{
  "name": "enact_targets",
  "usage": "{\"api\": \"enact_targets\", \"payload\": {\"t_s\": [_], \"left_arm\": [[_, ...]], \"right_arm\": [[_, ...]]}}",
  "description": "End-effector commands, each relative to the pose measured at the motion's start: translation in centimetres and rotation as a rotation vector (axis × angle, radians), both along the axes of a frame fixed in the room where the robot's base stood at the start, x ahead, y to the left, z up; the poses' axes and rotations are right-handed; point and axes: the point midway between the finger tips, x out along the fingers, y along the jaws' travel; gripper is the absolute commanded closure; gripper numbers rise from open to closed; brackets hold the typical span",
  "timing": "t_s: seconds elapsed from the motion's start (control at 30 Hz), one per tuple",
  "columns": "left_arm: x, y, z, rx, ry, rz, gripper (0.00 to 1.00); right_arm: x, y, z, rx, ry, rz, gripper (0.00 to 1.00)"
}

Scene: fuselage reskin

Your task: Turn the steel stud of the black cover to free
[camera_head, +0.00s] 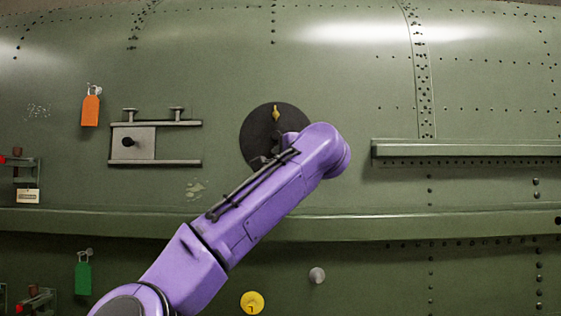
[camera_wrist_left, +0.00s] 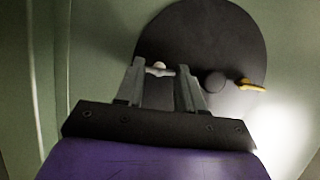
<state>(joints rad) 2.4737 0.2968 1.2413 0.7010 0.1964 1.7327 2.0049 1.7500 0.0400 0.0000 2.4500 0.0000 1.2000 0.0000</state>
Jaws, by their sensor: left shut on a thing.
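The round black cover (camera_head: 256,124) is on the green fuselage skin in the head view, and my purple left arm hides its lower right part. A yellow tab (camera_head: 276,114) sits near its top. In the left wrist view the black cover (camera_wrist_left: 222,40) fills the upper middle, with a dark round knob (camera_wrist_left: 214,82) and the yellow tab (camera_wrist_left: 251,86) on it. My left gripper (camera_wrist_left: 160,72) is shut on the small steel stud (camera_wrist_left: 157,68) near the cover's edge. The fingers stand either side of it. My right gripper is not in view.
A framed plate (camera_head: 133,142) with a dark knob is left of the cover. Ledges run below (camera_head: 420,228) and at right (camera_head: 465,149). A yellow disc (camera_head: 252,302) is lower down.

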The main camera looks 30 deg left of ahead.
Motion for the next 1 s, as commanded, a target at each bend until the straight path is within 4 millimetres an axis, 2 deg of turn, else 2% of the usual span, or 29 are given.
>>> {"api": "enact_targets", "payload": {"t_s": [0.1, 0.13, 0.2, 0.57, 0.8, 1.0], "left_arm": [[-0.1, 0.1, 0.2, 0.003, -0.003, 0.001, 0.93], [-0.1, 0.1, 0.2, 0.003, -0.004, 0.001, 0.59], [-0.1, 0.1, 0.2, 0.003, -0.003, 0.001, 0.36], [-0.4, -0.5, -0.1, 0.002, -0.003, 0.0, 0.36], [-3.6, -4.9, -0.3, 0.004, -0.005, -0.001, 0.36], [-5.7, -7.8, 0.0, 0.003, -0.003, 0.0, 0.36]], "right_arm": [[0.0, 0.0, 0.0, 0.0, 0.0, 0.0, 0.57], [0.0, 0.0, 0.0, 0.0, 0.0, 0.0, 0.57], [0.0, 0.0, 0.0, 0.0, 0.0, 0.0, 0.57], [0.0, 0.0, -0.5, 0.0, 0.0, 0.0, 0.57], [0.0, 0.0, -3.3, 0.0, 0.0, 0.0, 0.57], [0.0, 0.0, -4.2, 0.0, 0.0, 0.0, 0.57]]}}
